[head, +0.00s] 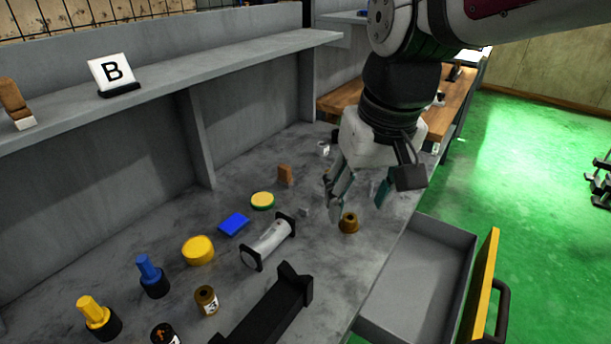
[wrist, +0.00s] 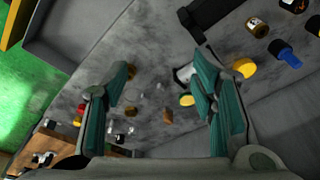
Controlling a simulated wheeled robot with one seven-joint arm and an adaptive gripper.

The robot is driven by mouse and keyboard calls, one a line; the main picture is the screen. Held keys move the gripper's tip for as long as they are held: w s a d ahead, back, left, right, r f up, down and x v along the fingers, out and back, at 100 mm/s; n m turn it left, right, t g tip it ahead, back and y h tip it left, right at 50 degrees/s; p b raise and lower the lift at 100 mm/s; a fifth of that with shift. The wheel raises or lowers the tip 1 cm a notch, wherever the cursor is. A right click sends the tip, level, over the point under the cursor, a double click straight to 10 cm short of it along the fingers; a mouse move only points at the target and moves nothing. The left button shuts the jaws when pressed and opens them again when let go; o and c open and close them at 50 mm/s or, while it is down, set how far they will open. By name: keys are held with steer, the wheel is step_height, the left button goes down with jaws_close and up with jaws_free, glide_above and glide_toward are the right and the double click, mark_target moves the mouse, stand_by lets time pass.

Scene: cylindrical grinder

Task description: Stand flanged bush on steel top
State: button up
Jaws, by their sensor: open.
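The flanged bush (head: 348,223) is a small bronze-brown piece with a dark hole, on the grey steel top (head: 330,262) near its front edge, left of the open drawer. Whether it stands squarely on its flange is hard to tell. In the wrist view the bush (wrist: 131,86) shows small, close beside the left finger. My gripper (head: 358,200) is open and empty, fingers pointing down above and just behind the bush, apart from it. The wrist view shows both teal fingers (wrist: 163,80) spread wide.
A white roller on black ends (head: 268,242), a black cradle (head: 270,312), a blue block (head: 234,223), yellow pieces and a brown block (head: 285,174) stand to the left. A small grey piece (head: 305,211) lies near the bush. An open drawer (head: 420,265) juts out at right.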

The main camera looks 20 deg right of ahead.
steer(key=s+a+n, duration=0.2)
steer(key=s, duration=0.7)
steer(key=shift+f+t, duration=0.4)
steer(key=shift+f, duration=0.05)
steer(key=shift+w+a, duration=0.1)
